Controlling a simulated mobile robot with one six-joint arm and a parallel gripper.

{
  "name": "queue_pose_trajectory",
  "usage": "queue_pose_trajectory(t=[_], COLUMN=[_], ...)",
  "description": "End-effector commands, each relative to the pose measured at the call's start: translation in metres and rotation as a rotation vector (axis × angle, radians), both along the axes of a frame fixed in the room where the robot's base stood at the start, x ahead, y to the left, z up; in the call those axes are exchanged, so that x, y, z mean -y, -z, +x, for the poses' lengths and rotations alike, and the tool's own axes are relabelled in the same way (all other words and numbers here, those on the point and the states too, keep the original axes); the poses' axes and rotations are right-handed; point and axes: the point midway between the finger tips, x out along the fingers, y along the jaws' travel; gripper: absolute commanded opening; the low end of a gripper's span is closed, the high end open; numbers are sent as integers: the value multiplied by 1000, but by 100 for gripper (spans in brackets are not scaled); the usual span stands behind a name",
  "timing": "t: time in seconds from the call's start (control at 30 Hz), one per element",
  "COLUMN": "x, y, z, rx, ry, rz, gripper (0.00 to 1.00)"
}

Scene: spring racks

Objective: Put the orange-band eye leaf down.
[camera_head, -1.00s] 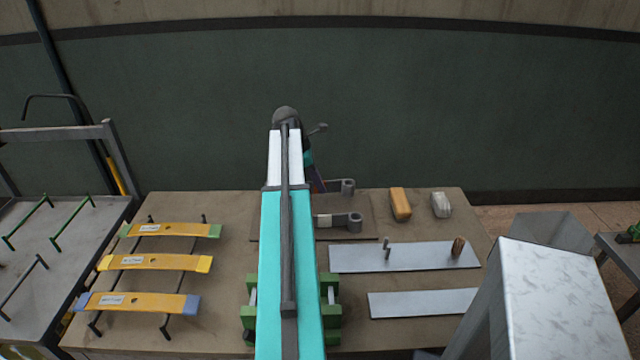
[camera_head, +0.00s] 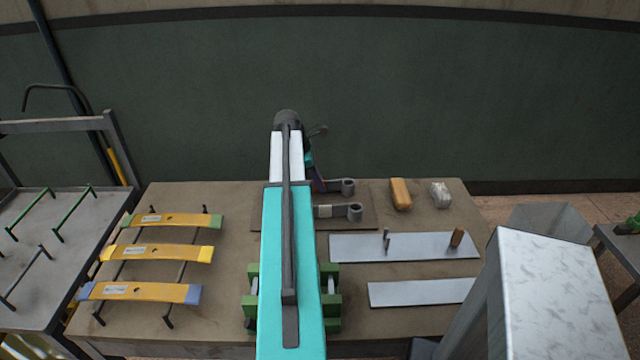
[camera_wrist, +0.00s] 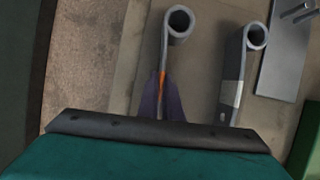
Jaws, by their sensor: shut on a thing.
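The orange-band eye leaf (camera_wrist: 177,24) is a dark strip with a rolled eye at its end and an orange band. In the wrist view my gripper (camera_wrist: 161,98) has its purple fingers shut on it just behind the band. In the head view its eye (camera_head: 347,187) shows right of my arm, at the far part of the brown mat (camera_head: 370,225). I cannot tell whether it touches the mat. A second eye leaf with a pale band (camera_head: 354,212) lies on the mat beside it, apart from it; it also shows in the wrist view (camera_wrist: 242,65).
Two grey plates (camera_head: 400,247) lie to the right, the far one with two upright pins. An orange block (camera_head: 400,193) and a pale block (camera_head: 440,195) stand behind. Several yellow leaves (camera_head: 155,252) rest on a rack at left. Green blocks (camera_head: 331,298) flank my arm.

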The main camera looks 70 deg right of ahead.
Motion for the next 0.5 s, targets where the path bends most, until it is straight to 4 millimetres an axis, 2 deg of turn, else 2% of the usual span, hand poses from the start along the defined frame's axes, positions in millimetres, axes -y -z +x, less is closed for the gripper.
queue_pose_trajectory(t=[0.13, 0.2, 0.27, 0.5], x=[1, 0, 0, 0], y=[1, 2, 2, 2], z=[0, 0, 0, -1], rx=[-1, 0, 0, 0], ry=[1, 0, 0, 1], rz=[-2, 0, 0, 0], gripper=[0, 17, 24, 24])
